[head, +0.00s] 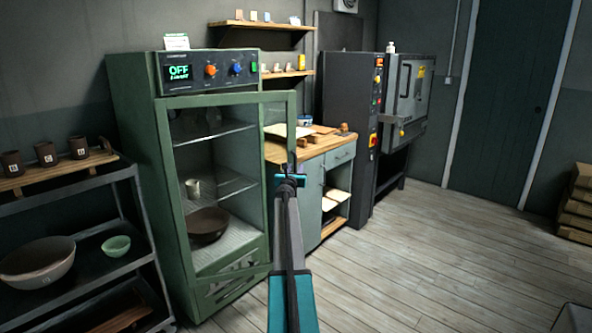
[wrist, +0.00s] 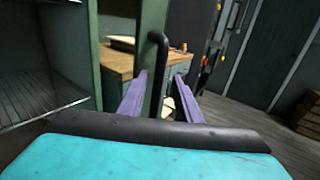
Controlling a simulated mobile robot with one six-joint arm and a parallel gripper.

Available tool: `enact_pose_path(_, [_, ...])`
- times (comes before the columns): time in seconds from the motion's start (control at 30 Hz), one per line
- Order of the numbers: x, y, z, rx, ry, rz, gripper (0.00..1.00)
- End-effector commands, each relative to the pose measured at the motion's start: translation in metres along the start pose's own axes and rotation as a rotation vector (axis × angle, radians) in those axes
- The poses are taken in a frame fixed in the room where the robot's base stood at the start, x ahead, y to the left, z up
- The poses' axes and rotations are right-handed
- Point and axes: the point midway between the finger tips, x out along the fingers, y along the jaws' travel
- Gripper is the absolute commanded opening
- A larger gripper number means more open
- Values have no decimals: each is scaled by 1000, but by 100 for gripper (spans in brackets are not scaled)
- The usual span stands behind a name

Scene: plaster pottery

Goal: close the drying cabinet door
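The green drying cabinet (head: 130,150) stands left of centre in the head view, with a lit OFF display. Its glazed door (head: 291,105) stands open at the cabinet's right side; the interior shows. In the wrist view the door's green frame (wrist: 153,45) rises in the middle, with a black bar handle (wrist: 155,75) on it. My gripper (wrist: 160,98) has its two purple fingers apart, one on each side of the handle and the door edge. I cannot tell whether they touch. In the head view my gripper (head: 291,172) is at the door's free edge, partly hiding it.
Inside the cabinet are a pale cup (head: 193,188) and a dark bowl (head: 208,225) on shelves. A dark rack (head: 75,200) with pottery stands close on the left. A wooden-topped workbench (head: 320,148) is behind the door.

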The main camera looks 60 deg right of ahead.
Motion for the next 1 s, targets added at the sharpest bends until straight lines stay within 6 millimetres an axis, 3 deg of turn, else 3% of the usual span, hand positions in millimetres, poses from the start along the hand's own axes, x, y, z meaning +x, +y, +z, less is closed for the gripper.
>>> enact_pose_path(1.0, [-97, -1, 0, 0, 0, 0, 31])
